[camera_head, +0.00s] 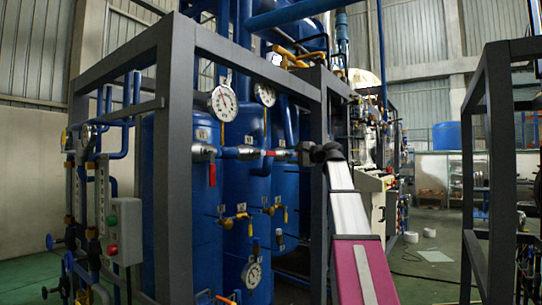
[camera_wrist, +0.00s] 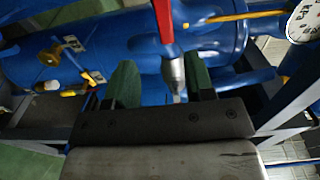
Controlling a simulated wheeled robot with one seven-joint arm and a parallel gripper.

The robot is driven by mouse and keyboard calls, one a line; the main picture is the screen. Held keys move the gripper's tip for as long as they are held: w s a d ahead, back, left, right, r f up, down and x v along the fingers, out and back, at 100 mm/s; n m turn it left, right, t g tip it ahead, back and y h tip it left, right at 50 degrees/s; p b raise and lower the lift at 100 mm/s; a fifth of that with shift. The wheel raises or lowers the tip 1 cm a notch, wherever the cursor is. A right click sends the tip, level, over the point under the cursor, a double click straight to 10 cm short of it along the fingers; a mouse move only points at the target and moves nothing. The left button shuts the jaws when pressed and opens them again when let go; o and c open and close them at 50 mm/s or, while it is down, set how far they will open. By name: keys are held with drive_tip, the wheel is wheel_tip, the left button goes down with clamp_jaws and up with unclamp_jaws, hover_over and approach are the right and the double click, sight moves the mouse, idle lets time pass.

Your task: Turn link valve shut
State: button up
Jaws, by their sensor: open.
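A valve with a long red handle (camera_wrist: 163,22) and a silver body (camera_wrist: 174,72) shows in the wrist view. My gripper (camera_wrist: 161,68) is open, with one green finger on each side of the silver body; whether either touches it I cannot tell. In the head view, a horizontal pipe line between the blue tanks carries a valve with a red handle hanging down (camera_head: 212,174) and another with a roughly level red handle (camera_head: 275,153). My dark gripper (camera_head: 308,150) is at the right end of this line; its fingers are hidden there. Which handle is the link valve is not clear.
Blue tanks (camera_head: 246,190) stand inside a dark grey frame, whose post (camera_head: 179,170) is in the foreground. Pressure gauges (camera_head: 223,102) and small yellow-handled valves (camera_head: 226,222) sit close by. Another dark frame (camera_head: 497,170) stands at the right, with open floor between.

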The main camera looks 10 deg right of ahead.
sight(272, 154)
drive_tip(key=x, duration=1)
drive_tip(key=shift+w+a+r, duration=0.2)
drive_tip(key=shift+r, duration=0.05)
clamp_jaws()
